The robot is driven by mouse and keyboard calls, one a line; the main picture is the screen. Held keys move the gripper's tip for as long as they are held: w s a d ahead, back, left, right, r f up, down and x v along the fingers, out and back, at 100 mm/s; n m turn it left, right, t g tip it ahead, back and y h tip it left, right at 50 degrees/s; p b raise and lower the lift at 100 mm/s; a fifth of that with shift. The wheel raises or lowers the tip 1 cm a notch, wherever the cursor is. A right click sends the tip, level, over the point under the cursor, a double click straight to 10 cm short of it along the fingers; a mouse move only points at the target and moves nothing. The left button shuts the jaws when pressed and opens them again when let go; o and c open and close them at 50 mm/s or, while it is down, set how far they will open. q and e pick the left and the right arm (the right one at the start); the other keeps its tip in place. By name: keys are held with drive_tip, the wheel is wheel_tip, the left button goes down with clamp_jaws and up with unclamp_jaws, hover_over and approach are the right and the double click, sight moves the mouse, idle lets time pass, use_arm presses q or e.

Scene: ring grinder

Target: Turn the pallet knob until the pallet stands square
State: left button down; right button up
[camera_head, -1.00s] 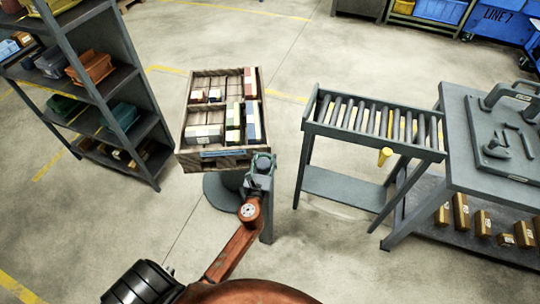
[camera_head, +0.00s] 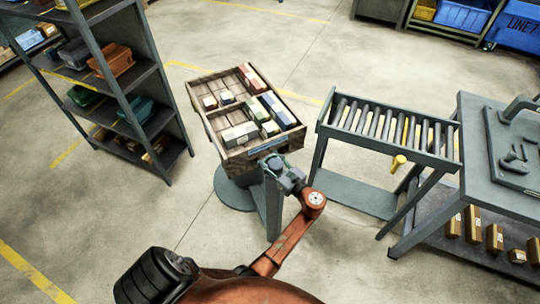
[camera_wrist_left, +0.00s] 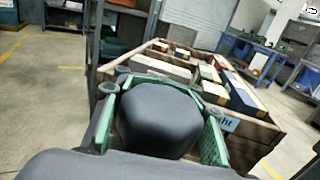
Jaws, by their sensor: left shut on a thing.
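The wooden pallet (camera_head: 215,146) is a shallow crate with compartments on a round grey base. In the head view it stands turned, its near side rising to the right and a corner towards the roller conveyor. Its near side also shows in the left wrist view (camera_wrist_left: 259,131), with a partly hidden blue label (camera_wrist_left: 229,124). The dark grey, rounded knob (camera_wrist_left: 158,122) is at the post in front of the pallet. My left gripper (camera_head: 280,168) is shut on it, its green pads around the knob. My right gripper is out of view.
A roller conveyor (camera_head: 390,122) with a yellow handle (camera_head: 398,162) stands right of the pallet. A grey workbench (camera_head: 482,150) adjoins it. A shelf rack (camera_head: 135,85) with bins is at the left. The floor between rack and pallet is clear.

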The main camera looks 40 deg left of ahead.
sight(276, 168)
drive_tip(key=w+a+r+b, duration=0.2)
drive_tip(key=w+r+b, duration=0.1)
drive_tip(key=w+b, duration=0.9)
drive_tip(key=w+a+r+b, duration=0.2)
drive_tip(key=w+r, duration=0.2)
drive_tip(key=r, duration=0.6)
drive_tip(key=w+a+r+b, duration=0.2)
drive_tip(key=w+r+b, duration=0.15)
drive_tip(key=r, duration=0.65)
use_arm(q)
drive_tip(key=s+d+n+g+h+b, duration=0.1)
drive_tip(key=s+n+g+h, duration=0.2)
drive_tip(key=n+g, duration=0.4)
drive_tip(key=s+d+n+g+h+b, duration=0.1)
drive_tip(key=n+g+h, duration=0.4)
drive_tip(key=g, duration=0.7)
drive_tip(key=shift+s+d+n+b, duration=0.25)
drive_tip(key=shift+s+n+b, duration=0.15)
drive_tip(key=shift+s+n, duration=0.6)
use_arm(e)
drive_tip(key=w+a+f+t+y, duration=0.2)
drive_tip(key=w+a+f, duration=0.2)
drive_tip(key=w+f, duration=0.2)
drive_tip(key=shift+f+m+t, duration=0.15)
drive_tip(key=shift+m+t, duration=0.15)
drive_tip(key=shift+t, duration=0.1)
use_arm(q)
drive_tip(key=shift+w, duration=0.15)
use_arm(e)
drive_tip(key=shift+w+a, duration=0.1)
